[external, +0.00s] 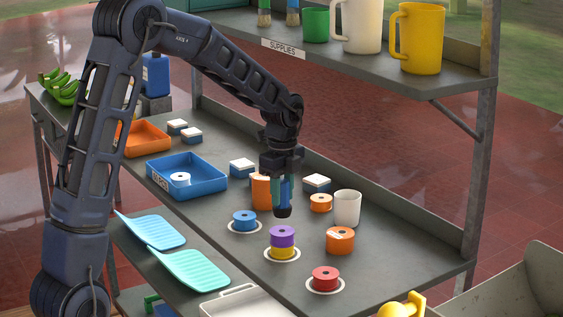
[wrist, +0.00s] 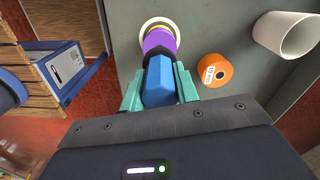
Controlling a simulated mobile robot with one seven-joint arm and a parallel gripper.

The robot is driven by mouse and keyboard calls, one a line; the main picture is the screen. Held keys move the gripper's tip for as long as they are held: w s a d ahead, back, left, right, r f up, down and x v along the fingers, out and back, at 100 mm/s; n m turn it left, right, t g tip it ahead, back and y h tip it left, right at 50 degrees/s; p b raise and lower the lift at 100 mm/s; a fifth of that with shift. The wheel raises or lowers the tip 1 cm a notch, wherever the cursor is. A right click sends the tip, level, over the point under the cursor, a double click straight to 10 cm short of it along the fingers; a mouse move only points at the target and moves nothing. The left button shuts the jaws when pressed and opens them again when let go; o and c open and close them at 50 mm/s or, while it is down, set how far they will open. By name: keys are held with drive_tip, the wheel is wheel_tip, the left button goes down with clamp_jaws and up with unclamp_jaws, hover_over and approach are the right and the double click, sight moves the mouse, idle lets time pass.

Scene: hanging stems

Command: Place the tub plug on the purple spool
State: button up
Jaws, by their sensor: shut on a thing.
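My gripper (external: 284,190) has teal fingers shut on the tub plug (external: 283,211), whose dark lower end points down. In the wrist view the fingers (wrist: 158,82) hold a blue faceted part of the tub plug (wrist: 158,78). The purple spool (external: 282,233) sits on a yellow spool (external: 283,252) on a white ring. The plug appears just above the purple spool, with a small gap in the external view. In the wrist view the plug partly covers the purple spool (wrist: 160,41).
A blue spool (external: 244,219) and a red spool (external: 325,277) stand on rings either side. An orange spool (external: 340,240) and a white cup (external: 347,207) are to the right. An orange cylinder (external: 261,192) is behind my gripper. A blue tray (external: 205,186) lies left, and a shelf (external: 430,82) overhangs the back.

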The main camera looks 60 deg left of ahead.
sight(282, 207)
drive_tip(key=shift+f, duration=2.05)
drive_tip(key=shift+f, duration=0.1)
drive_tip(key=o, duration=1)
